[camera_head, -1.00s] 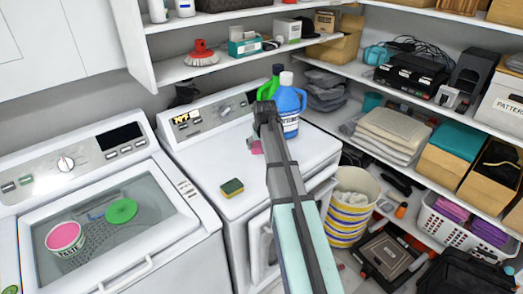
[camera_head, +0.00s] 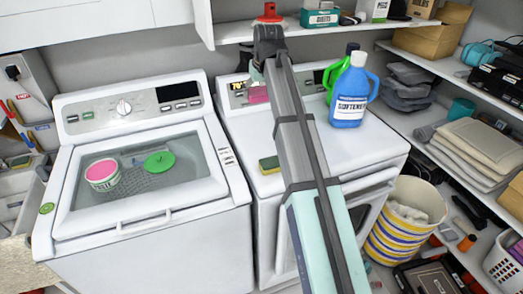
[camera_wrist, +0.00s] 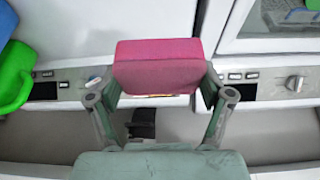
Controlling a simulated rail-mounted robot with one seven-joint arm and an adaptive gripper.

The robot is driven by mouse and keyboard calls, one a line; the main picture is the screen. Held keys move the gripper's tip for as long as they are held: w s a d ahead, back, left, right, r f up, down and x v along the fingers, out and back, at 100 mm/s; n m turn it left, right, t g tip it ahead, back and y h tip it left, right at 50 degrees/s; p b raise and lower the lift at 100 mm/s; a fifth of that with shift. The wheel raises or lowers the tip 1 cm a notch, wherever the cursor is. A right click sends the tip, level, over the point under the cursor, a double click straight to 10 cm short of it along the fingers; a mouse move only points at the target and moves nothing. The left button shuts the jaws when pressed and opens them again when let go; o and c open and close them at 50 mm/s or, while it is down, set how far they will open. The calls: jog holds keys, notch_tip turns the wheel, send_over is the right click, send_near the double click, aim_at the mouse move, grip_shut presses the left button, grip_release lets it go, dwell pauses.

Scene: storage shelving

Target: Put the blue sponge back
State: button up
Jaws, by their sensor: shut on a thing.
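My gripper (camera_wrist: 158,82) is shut on a pink block that looks like a sponge (camera_wrist: 157,64), held between its two fingers in the wrist view. In the head view the pink sponge (camera_head: 258,95) shows beside my gripper (camera_head: 257,80), over the back of the right white machine (camera_head: 330,150). Whether it touches the machine, I cannot tell. A yellow and green sponge (camera_head: 269,165) lies on that machine's top near its front left edge. I see no blue sponge in any view.
A blue softener bottle (camera_head: 349,103) and a green bottle (camera_head: 330,80) stand on the right machine. A shelf (camera_head: 300,27) with a red brush (camera_head: 269,13) runs above. The left machine (camera_head: 150,215) has a glass lid. A striped basket (camera_head: 395,235) stands at the right.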

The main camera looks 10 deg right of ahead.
aim_at(259, 145)
jog(key=shift+s+d+f, duration=0.1)
jog(key=shift+s, duration=0.3)
notch_tip(259, 145, down, 20)
jog(key=p, duration=0.5)
jog(key=shift+s, duration=0.1)
jog(key=shift+f, duration=0.15)
jog(key=o, duration=1)
jog(key=b+v, duration=0.2)
jog(key=v, duration=1)
jog(key=shift+b, duration=0.4)
